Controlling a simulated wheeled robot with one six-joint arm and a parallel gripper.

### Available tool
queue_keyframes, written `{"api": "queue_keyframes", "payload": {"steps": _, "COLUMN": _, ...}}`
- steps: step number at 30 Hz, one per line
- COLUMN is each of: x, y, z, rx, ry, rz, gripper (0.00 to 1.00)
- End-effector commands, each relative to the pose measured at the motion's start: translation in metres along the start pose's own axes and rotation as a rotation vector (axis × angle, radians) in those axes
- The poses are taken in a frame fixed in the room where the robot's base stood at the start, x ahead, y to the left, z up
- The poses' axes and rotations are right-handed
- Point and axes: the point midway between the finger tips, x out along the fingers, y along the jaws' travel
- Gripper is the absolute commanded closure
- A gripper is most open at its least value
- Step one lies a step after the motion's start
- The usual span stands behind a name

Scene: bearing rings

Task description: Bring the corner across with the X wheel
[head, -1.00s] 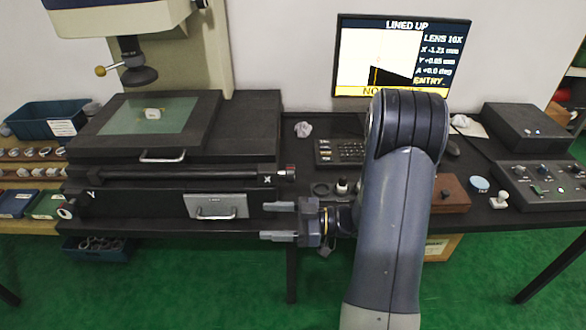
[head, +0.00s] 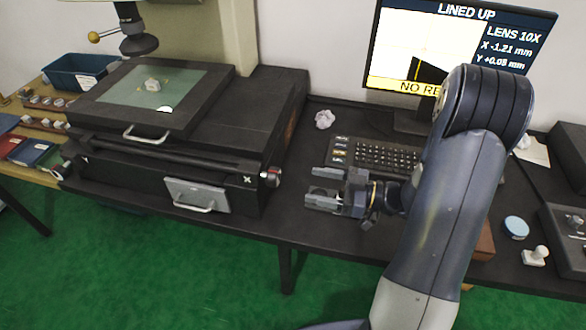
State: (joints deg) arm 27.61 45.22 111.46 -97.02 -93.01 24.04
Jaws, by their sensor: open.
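My gripper (head: 312,187) is open and empty, to the right of the wheel in the picture. Its fingers point left toward the wheel, with a gap between. The monitor (head: 545,50) reads LINED UP, LENS 10X and X -1.21 mm. It shows the corner (head: 428,72) as a black shape on a pale field. My arm hides the screen's lower right part.
The measuring stage (head: 205,125) carries a small pale part (head: 152,85) on its glass plate. A keyboard (head: 375,155) and crumpled paper (head: 324,119) lie behind my gripper. A blue disc (head: 516,227) and a white stamp-like piece (head: 535,256) stand at right.

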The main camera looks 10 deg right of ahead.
Motion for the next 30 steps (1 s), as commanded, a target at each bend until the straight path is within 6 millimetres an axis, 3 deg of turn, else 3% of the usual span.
{"api": "queue_keyframes", "payload": {"steps": 18, "x": 0.089, "y": -0.001, "z": 0.000, "rx": 0.000, "ry": 0.000, "rz": -0.003, "gripper": 0.34}}
{"api": "queue_keyframes", "payload": {"steps": 30, "x": 0.105, "y": -0.001, "z": 0.000, "rx": 0.000, "ry": 0.000, "rz": 0.000, "gripper": 0.34}}
